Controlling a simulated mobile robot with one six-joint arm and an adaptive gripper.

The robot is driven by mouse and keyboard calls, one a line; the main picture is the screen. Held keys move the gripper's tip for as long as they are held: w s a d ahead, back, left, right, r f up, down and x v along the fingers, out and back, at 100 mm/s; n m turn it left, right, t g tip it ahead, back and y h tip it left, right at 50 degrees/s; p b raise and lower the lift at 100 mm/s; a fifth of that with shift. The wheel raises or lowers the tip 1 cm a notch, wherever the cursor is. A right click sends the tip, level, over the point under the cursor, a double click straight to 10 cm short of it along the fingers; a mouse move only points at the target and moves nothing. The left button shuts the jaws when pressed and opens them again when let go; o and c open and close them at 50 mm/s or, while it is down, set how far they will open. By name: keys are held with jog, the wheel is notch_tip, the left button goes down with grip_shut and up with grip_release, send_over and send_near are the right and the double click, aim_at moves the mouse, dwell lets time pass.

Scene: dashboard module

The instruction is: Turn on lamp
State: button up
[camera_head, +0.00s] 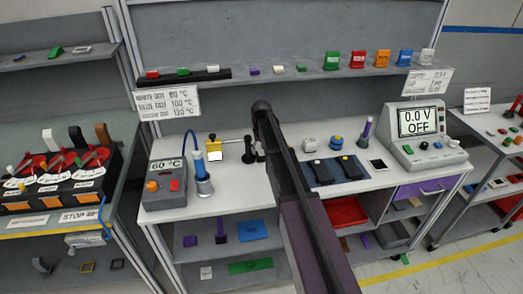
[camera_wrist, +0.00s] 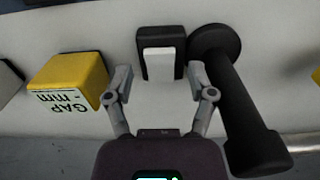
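A small black switch housing with a white rocker (camera_wrist: 160,52) stands on the white worktop in the wrist view. My gripper (camera_wrist: 160,82) is open, its two fingers apart, on the near side of the switch and roughly in line with its sides. Nothing is between the fingers. Just right of the switch is a black lamp-like object (camera_wrist: 232,105) with a round end and a thick cylindrical body; I cannot tell whether it is lit. In the head view, small black items (camera_head: 248,152) stand beside my arm, which hides part of that area; my fingers cannot be made out there.
A yellow block marked GAP mm (camera_wrist: 68,78) is left of the switch; it also shows in the head view (camera_head: 213,147). A grey unit reading 60 °C (camera_head: 165,183) and a blue-handled tool (camera_head: 200,172) stand farther left. A meter reading 0.0 V OFF (camera_head: 425,135) is right.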

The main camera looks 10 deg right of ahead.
jog(key=shift+s+t, duration=0.15)
jog(key=shift+t, duration=0.25)
jog(key=shift+s+f+t, duration=0.1)
jog(key=shift+s+t, duration=0.1)
jog(key=shift+t, duration=0.5)
jog(key=shift+s+t+b, duration=0.15)
jog(key=shift+t+b, duration=0.6)
jog(key=shift+t, duration=0.25)
jog(key=shift+r+p, duration=0.55)
jog(key=shift+r, duration=0.05)
jog(key=p+v, duration=1.2)
jog(key=v, duration=0.1)
jog(key=s+a+f+g, duration=0.1)
jog(key=s+g, duration=0.1)
jog(key=s, duration=0.9)
jog(key=s+a+f+g+b, duration=0.1)
jog(key=s+a+g, duration=0.1)
jog(key=s, duration=1)
jog(key=shift+f, duration=0.3)
